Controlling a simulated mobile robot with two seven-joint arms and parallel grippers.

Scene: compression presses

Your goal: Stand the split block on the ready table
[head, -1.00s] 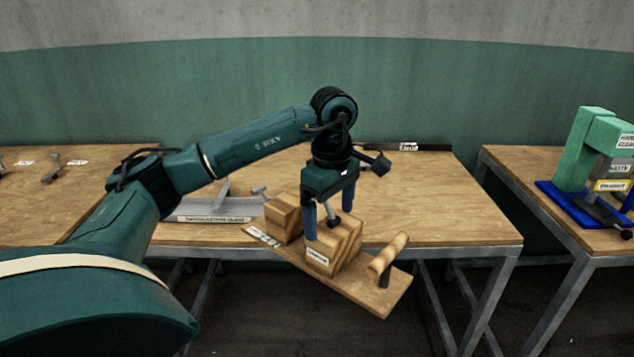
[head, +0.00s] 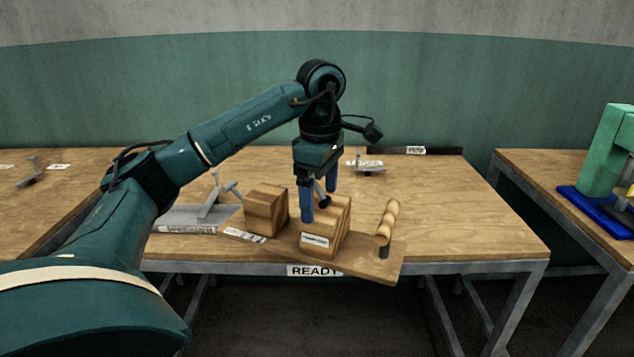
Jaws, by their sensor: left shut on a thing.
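The split block (head: 343,232) is a wooden piece with two block halves on a flat board, a label on the front, and a rounded wooden handle at its right end. My left gripper (head: 318,200) points down and is shut on it near the right-hand block half. The ready table (head: 450,215) is a wood-topped table with a READY sign on its front edge. The split block is over the table's front edge, its board nearly level with the front right corner overhanging. I cannot tell whether it touches the top. My right gripper is not in view.
A grey plate with metal levers (head: 185,217) lies at the table's left, close to the split block. A small grey fixture (head: 367,168) and a black strip (head: 435,151) are at the back. The table's right side is clear. A green press (head: 615,150) stands on the right table.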

